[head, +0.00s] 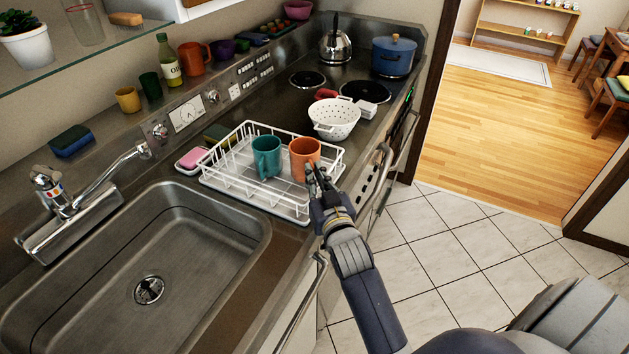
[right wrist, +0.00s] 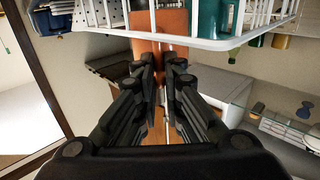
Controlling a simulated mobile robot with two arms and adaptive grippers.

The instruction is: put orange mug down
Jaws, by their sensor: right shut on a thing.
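The orange mug (head: 304,152) is upright at the right side of the white wire dish rack (head: 222,182), beside a teal mug (head: 266,157). My right gripper (head: 313,175) reaches in from the front right and is shut on the orange mug. In the right wrist view the orange mug (right wrist: 172,22) shows at the top, beyond the two black fingers of my right gripper (right wrist: 164,68). I cannot tell whether the mug's base touches the rack. My left gripper is out of view.
A sink (head: 150,270) lies left of the rack. A white colander (head: 333,118) stands close behind it on the right, near the coil hob with a kettle (head: 337,45) and a blue pot (head: 393,57). A pink sponge (head: 192,159) sits at the rack's left.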

